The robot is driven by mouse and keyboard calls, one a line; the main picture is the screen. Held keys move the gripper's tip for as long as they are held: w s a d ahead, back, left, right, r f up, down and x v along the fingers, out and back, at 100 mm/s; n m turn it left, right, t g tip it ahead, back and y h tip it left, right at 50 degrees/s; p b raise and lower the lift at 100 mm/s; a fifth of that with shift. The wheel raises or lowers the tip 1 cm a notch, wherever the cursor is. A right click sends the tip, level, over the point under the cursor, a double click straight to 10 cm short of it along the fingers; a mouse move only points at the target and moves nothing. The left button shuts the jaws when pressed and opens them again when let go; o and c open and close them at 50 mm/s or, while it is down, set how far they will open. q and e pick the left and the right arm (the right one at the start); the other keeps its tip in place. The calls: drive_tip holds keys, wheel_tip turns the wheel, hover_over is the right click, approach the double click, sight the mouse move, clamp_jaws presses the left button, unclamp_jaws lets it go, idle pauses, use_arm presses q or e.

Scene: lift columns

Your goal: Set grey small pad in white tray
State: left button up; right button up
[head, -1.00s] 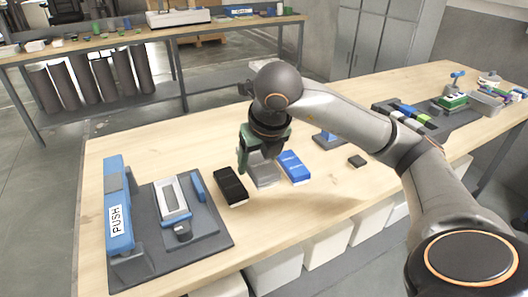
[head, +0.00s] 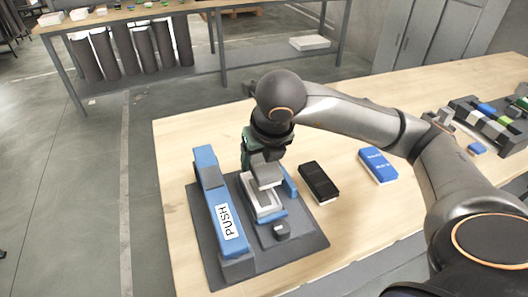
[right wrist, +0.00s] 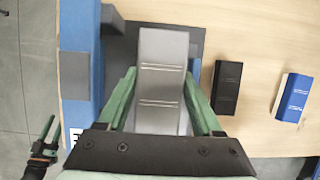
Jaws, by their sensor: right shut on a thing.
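The grey small pad (head: 267,172) is held between the green fingers of my right gripper (head: 262,150). The pad is above the white tray (head: 264,211), near its far part, and hides some of it. In the right wrist view the pad (right wrist: 162,75) lies lengthwise between the fingers (right wrist: 162,105) and hides the tray below. I cannot tell whether the pad touches the tray. A green-fingered gripper, my left one (right wrist: 42,148), shows small at the lower left of the right wrist view; its opening is unclear.
The tray sits on a dark grey fixture plate (head: 300,243) with a blue bar marked PUSH (head: 218,205) on its left. A black box (head: 318,182) and a blue box (head: 378,165) lie to the right on the wooden table (head: 350,215). Bare table lies between these boxes.

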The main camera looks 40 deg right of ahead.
drive_tip(key=shift+w+a+f, duration=0.1)
drive_tip(key=shift+f, duration=0.05)
drive_tip(key=shift+f+b, duration=0.6)
drive_tip(key=shift+f, duration=0.25)
drive_tip(key=shift+f+b, duration=0.5)
drive_tip(key=shift+f, duration=0.75)
drive_tip(key=shift+f+b, duration=0.5)
drive_tip(key=shift+b, duration=0.3)
drive_tip(key=shift+f, duration=0.15)
use_arm(q)
drive_tip(key=shift+w+d+f+h, duration=0.15)
drive_tip(key=shift+w+d+f, duration=0.2)
drive_tip(key=shift+d+f, duration=0.2)
drive_tip(key=shift+w+d+f+h, duration=0.15)
drive_tip(key=shift+w+d+f, duration=0.25)
drive_tip(key=shift+d, duration=0.2)
drive_tip(key=shift+s+f, duration=0.2)
